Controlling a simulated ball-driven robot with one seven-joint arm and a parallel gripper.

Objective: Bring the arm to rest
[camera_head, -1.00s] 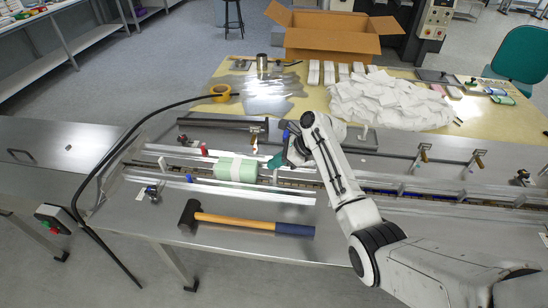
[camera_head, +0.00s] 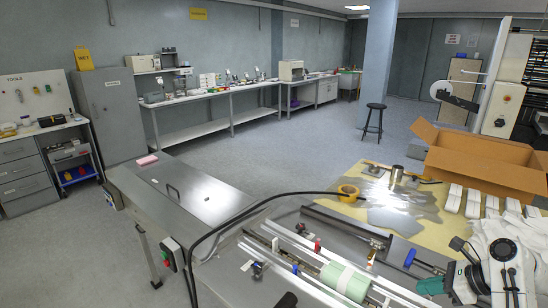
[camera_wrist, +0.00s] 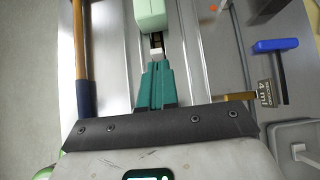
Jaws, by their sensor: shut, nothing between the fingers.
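My arm (camera_head: 505,262) shows at the lower right edge in the head view, bent over the steel machine bed. My gripper's teal fingers (camera_head: 430,286) reach left from it, right of a pale green wrapped block (camera_head: 345,281) in the machine's channel. In the wrist view my gripper (camera_wrist: 157,70) has its teal fingers together with nothing between them. The green block (camera_wrist: 150,16) shows beyond the fingertips, apart from them.
A hammer handle with a dark grip (camera_wrist: 86,98) lies left of the fingers in the wrist view. A black cable (camera_head: 215,232) arches over the bed.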

